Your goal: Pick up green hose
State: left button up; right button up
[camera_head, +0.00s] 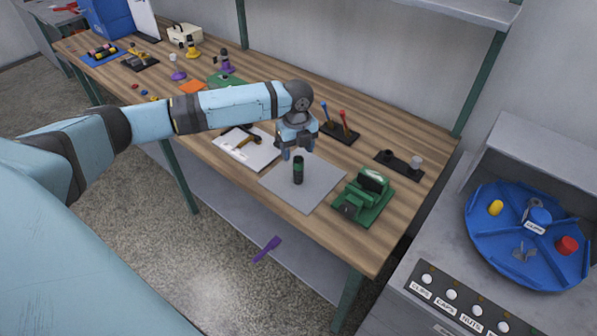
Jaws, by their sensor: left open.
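The green hose (298,170) is a short, dark green upright cylinder with a black band. It stands on a grey mat (277,184) on the wooden workbench. My left gripper (298,152) is open, pointing down just above the top of the hose. Whether the fingertips reach around the top of the hose I cannot tell. My right gripper is not in view.
A green vise (363,196) stands right of the mat. Behind are a screwdriver stand (340,132) and a black holder (399,164). A white clipboard (243,149) lies left. A blue divided tray (527,238) sits on the right-hand unit.

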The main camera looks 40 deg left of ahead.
aim_at(298, 164)
pick_arm(q)
jog(key=f, duration=0.5)
jog(key=shift+d+f, duration=0.2)
jog(key=shift+f, duration=0.15)
jog(key=c, duration=1)
